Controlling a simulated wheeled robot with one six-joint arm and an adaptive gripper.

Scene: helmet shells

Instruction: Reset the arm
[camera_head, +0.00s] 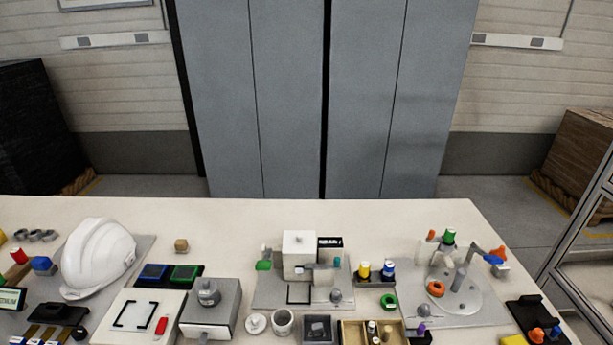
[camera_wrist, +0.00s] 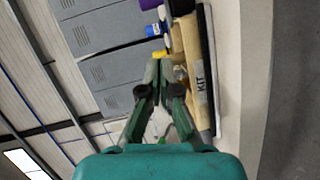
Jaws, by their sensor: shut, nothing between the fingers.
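My gripper (camera_wrist: 160,68) shows in the wrist view as a teal body with dark green linked fingers. The fingers come together at the tips and hold nothing. Beyond the tips is a tan tray marked KIT (camera_wrist: 201,85), seen sideways, with small blue and yellow things by it. Neither my arm nor my gripper shows in the head view. The exact gap between my gripper and the tray cannot be told.
A cream table (camera_head: 220,225) carries a white helmet shell (camera_head: 98,257), a grey box (camera_head: 210,308), a white-block fixture (camera_head: 299,254), a wooden compartment tray (camera_head: 350,333) and a round-based fixture (camera_head: 455,290). Grey cabinets (camera_head: 290,100) stand behind. The table's back strip is mostly clear.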

